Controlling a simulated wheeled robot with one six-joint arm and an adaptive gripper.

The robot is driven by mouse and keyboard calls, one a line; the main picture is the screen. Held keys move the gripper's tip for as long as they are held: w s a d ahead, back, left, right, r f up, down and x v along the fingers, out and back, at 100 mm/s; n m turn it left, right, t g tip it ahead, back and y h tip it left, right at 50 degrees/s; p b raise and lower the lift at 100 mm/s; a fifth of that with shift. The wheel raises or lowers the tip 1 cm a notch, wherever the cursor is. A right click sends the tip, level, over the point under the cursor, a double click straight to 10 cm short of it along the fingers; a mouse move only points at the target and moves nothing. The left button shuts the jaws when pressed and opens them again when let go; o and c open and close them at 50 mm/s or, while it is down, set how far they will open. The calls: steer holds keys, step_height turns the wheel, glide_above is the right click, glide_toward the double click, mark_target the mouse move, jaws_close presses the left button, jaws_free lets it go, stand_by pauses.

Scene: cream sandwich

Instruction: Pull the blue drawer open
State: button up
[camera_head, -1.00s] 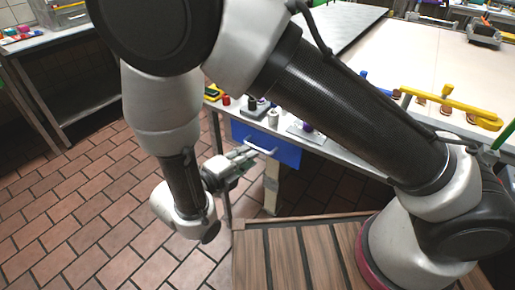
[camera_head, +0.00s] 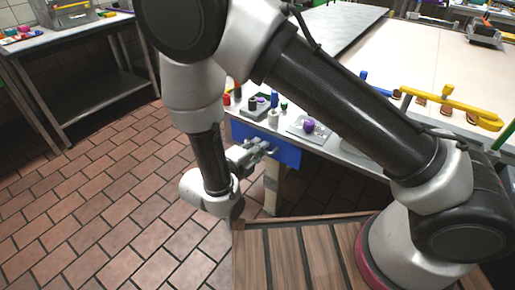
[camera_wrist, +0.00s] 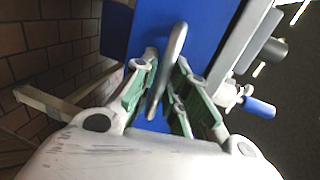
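The blue drawer (camera_head: 285,153) is under the edge of the worktable and looks shut against it in the head view. Its blue front (camera_wrist: 205,28) fills the upper middle of the wrist view. Its light grey bar handle (camera_wrist: 170,62) stands out from the front and runs between my gripper's fingers. My gripper (camera_head: 258,147) is at the drawer front in the head view. In the wrist view my gripper (camera_wrist: 163,92) is open, with one green-padded finger on each side of the handle. A gap shows beside the handle.
The worktable (camera_head: 345,157) carries a purple knob-like item (camera_head: 309,125), small bottles and a yellow bar (camera_head: 455,112). A wooden slatted surface (camera_head: 290,255) lies in front. A metal side table (camera_head: 85,38) stands at left. The tiled floor between is clear.

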jaws_close()
steer(key=f+v, duration=0.3)
steer(key=v, duration=1.2)
steer(key=shift+s+a+f, duration=0.15)
steer(key=shift+s+a, duration=0.25)
steer(key=shift+s, duration=0.25)
steer(key=shift+o, duration=1.4)
jaws_free()
steer(key=v, duration=1.2)
